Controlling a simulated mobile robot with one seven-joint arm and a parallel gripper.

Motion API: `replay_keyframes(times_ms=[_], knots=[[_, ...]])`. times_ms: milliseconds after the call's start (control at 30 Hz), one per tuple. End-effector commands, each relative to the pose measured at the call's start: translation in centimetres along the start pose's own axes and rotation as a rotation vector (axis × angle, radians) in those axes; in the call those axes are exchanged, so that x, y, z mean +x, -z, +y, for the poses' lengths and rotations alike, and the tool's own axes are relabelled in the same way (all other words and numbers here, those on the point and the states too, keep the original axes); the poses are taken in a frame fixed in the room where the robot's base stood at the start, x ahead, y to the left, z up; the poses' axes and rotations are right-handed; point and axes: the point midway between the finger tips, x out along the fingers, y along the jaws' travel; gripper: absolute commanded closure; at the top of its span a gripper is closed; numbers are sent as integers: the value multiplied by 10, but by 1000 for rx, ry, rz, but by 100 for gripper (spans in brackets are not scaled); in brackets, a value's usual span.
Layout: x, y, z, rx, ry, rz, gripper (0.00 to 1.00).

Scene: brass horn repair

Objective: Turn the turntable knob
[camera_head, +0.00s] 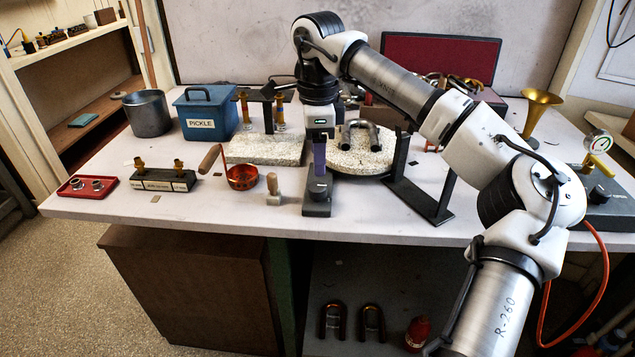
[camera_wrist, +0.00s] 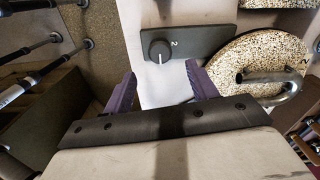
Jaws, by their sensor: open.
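The turntable knob (camera_wrist: 159,52) is dark, round and has a white pointer line. It sits on a grey plate (camera_wrist: 205,38) marked "2". In the head view the knob (camera_head: 318,187) stands near the table's front. The turntable (camera_wrist: 228,62) is a speckled round disc bearing a bent metal tube (camera_wrist: 272,84); its disc also shows in the head view (camera_head: 350,171). My gripper (camera_head: 319,170) points down above the knob. In the wrist view my gripper (camera_wrist: 160,72) has its purple fingers spread with nothing between them. The knob appears just beyond the fingertips; contact is not visible.
A dark upright bracket (camera_head: 420,195) stands right of the turntable. A speckled slab (camera_head: 265,149), a red-orange ladle (camera_head: 242,177) and a wooden-handled stamp (camera_head: 273,190) are to the left. A blue PICKLE box (camera_head: 208,114) stands farther back.

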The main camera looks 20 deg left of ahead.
Motion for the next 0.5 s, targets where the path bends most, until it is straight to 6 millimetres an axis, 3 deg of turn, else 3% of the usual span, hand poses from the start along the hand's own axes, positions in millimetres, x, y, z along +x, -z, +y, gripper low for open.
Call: replay_keyframes(times_ms=[233, 500], knots=[[50, 0, 1, -1, -2, -2, 42], [75, -1, 0, -1, 0, -1, 42]])
